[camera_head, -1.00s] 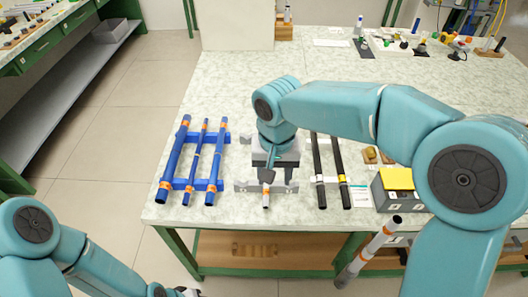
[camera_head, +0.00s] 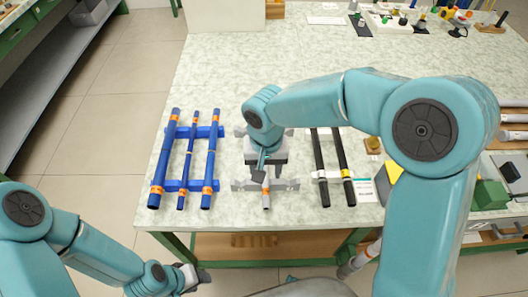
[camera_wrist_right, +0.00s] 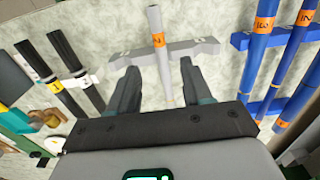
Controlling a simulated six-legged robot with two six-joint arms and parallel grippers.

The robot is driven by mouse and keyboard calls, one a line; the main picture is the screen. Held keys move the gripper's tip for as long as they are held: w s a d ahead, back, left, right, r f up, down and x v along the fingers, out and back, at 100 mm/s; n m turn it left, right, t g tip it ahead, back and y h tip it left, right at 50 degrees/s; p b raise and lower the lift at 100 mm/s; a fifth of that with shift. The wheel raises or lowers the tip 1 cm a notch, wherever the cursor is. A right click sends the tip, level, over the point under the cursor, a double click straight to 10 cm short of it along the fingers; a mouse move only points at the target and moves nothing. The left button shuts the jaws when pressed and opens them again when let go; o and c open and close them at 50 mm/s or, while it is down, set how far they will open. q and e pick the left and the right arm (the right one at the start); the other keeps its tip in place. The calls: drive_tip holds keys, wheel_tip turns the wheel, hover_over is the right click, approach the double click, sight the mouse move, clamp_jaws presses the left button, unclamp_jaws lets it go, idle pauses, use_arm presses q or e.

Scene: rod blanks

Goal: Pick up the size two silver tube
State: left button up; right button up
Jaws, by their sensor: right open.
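A silver tube (camera_wrist_right: 158,42) with an orange band lies on a light grey rack (camera_wrist_right: 200,47) in the right wrist view. The mark on its band is too small to read surely. The tube's front end (camera_head: 266,200) also shows in the head view; the rest is hidden by my right arm. My right gripper (camera_wrist_right: 157,88) is open, its fingers on either side of the tube's line, with the tube running between them. Whether the fingers touch it cannot be told. My left gripper (camera_head: 190,277) is low at the front left, away from the table, its jaws unclear.
Several blue tubes (camera_head: 187,150) lie on a blue rack (camera_head: 180,184) to the left. Two black tubes (camera_head: 331,170) lie to the right. A green box (camera_head: 490,194) and grey tubes (camera_head: 512,118) are farther right. The table's front edge is close.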

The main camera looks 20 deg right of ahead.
sight(266, 189)
drive_tip(key=shift+f, duration=0.9)
drive_tip(key=shift+s+a+f, duration=0.1)
drive_tip(key=shift+s+f, duration=0.1)
drive_tip(key=shift+f, duration=3)
drive_tip(key=c, duration=0.9)
